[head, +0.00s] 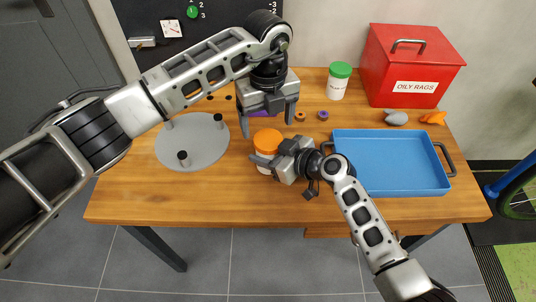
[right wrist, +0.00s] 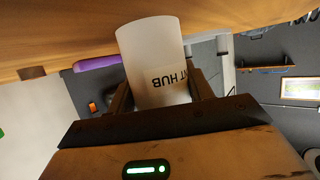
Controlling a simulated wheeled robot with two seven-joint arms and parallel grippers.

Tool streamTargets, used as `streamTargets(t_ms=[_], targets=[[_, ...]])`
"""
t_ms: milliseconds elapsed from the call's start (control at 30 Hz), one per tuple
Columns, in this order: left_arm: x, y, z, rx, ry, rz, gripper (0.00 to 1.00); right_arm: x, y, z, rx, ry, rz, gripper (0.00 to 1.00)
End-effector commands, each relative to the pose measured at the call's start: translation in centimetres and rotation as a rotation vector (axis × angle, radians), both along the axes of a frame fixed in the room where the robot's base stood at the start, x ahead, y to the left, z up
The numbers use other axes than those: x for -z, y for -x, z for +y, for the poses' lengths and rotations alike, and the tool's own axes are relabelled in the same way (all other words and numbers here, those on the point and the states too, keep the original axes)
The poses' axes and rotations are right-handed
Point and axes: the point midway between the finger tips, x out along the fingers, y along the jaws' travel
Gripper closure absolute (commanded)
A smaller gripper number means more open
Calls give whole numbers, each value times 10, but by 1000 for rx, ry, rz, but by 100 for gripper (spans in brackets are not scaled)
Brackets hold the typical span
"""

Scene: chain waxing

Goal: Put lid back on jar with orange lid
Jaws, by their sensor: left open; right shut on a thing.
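A white jar (head: 264,169) with dark lettering stands out in the middle of the table in the head view. The orange lid (head: 267,138) shows over its top; I cannot tell whether it is seated. My right gripper (head: 271,160) is shut around the jar's side from the right. In the right wrist view the jar (right wrist: 155,60) sits between both fingers, with part of its label readable; the lid is hidden there. My left gripper (head: 267,120) is open and empty, pointing down with its fingers apart just behind and above the orange lid.
A blue tray (head: 340,134) lies right of the jar. A grey disc with black pegs (head: 195,150) lies left. A green-lidded jar (head: 337,82), a red oily rags box (head: 415,58) and small rings (head: 323,115) stand behind. A purple thing (head: 259,113) is partly hidden behind my left gripper. The front table strip is clear.

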Motion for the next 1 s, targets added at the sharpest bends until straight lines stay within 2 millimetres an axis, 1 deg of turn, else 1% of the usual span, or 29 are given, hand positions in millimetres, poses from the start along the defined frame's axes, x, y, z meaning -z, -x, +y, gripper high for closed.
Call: streamTargets(t_ms=[100, 200, 500, 567, 667, 900, 1000], targets=[[-19, -2, -1, 1, 2, -6, 21, 1, 1, 0, -1, 1, 2, 100], [-33, -2, -2, 2, 1, -6, 21, 1, 1, 0, -1, 1, 3, 100], [-31, -1, -2, 1, 1, -2, 21, 1, 1, 0, -1, 1, 3, 100], [-28, -1, -2, 0, 1, -1, 21, 1, 1, 0, -1, 1, 3, 100], [-17, -1, -2, -1, 1, 1, 21, 1, 1, 0, -1, 1, 3, 100], [21, 0, -2, 0, 1, 1, 21, 1, 1, 0, -1, 0, 2, 100], [34, -1, -2, -1, 2, 0, 21, 1, 1, 0, -1, 0, 2, 100]])
